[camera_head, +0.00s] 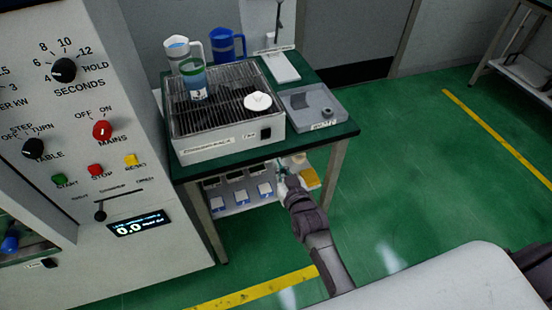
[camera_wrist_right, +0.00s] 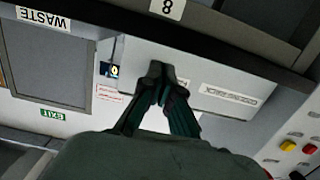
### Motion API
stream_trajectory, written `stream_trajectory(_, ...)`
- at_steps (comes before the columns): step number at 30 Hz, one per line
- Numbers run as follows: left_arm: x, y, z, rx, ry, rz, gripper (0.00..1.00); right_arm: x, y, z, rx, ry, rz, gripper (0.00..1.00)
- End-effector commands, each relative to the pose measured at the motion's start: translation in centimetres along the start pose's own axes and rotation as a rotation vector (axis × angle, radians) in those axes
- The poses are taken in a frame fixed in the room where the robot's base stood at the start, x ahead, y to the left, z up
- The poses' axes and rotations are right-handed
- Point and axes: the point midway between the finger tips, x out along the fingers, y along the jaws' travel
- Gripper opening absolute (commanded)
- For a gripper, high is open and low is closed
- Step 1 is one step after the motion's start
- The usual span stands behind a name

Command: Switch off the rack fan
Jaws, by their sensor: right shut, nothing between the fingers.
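The rack fan is a white box (camera_head: 222,143) with a dark slatted top, standing on the green-topped table. I cannot make out which way the rocker is set. My right gripper (camera_head: 283,170) is shut and empty, below and in front of the table's front edge, under the switch. My left gripper is not in view.
A banded beaker (camera_head: 195,80) and a white round piece (camera_head: 257,102) sit on the slats. A grey waste tray (camera_head: 307,98) lies to the right. Jugs (camera_head: 228,45) stand behind. A control cabinet (camera_head: 130,190) is on the left. Open green floor (camera_head: 430,170) lies right.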

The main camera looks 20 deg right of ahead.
Motion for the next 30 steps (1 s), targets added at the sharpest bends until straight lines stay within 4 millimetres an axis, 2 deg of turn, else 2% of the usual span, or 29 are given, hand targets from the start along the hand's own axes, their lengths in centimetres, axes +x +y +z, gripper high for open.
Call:
stream_trajectory(3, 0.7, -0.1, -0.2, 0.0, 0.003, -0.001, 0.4, -2.0, 0.0, 1.0, 0.0, -0.002, 0.0, 0.0)
stream_trajectory(6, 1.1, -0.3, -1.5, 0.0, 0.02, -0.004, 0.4, -3.7, 0.0, 1.6, 0.0, -0.002, 0.0, 0.0)
stream_trajectory(9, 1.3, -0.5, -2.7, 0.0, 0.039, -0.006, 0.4, -5.1, 0.0, 2.1, 0.0, -0.001, 0.0, 0.0)
stream_trajectory(12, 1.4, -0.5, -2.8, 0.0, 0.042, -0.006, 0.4, -5.9, 0.0, 2.3, 0.0, 0.0, 0.0, 0.0)
stream_trajectory(20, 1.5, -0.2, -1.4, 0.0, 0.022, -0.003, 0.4, -6.5, 0.0, 2.3, 0.0, 0.0, 0.0, 0.0)
stream_trajectory(30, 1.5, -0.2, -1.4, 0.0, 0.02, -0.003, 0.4, -6.4, 0.0, 2.3, 0.0, 0.0, 0.0, 0.0)
